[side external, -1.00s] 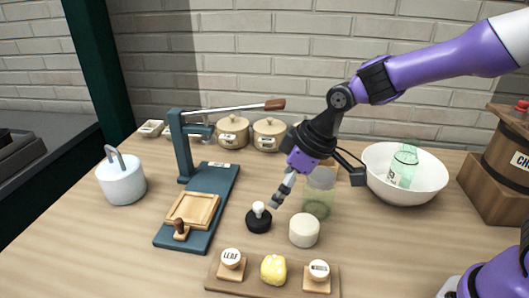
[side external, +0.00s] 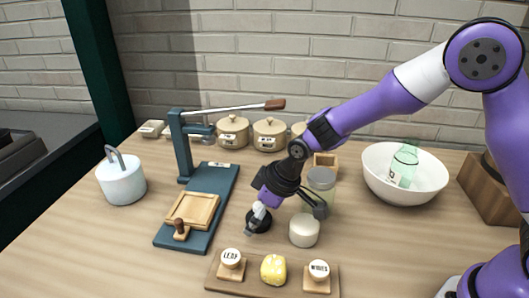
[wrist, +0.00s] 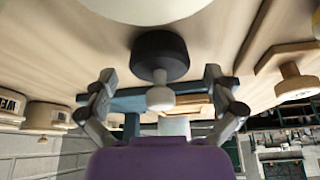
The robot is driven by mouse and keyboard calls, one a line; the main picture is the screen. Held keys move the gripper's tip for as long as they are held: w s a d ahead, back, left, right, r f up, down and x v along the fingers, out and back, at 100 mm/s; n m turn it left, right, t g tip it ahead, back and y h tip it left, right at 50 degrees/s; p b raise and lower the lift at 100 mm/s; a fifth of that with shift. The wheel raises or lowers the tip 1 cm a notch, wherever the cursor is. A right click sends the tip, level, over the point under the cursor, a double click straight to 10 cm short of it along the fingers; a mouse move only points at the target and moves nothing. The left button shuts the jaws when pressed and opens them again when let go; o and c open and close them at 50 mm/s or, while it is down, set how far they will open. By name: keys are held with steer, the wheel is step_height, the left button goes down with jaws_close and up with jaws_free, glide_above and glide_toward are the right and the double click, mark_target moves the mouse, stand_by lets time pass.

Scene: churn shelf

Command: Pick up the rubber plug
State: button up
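The rubber plug (side external: 266,224) is a black disc with a white knob, standing on the wooden table between the blue-grey press and a cream round block. In the side view, one finger of my gripper (side external: 284,221) partly covers it. In the wrist view, the plug (wrist: 160,52) is ahead of my gripper (wrist: 160,80), with its white knob pointing back toward the palm. The fingers are spread wide, one on each side of the knob, with clear gaps. Nothing is held.
The cream block (side external: 304,231) stands close to the right of the plug, with a glass jar (side external: 321,180) behind it. The press (side external: 212,195) is at left. A board (side external: 246,285) with stamps and a yellow lump lies in front. A white bowl (side external: 378,188) holds a bottle.

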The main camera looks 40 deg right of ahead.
steer(key=c, duration=1.2)
steer(key=shift+o, duration=0.2)
steer(key=shift+s, duration=0.1)
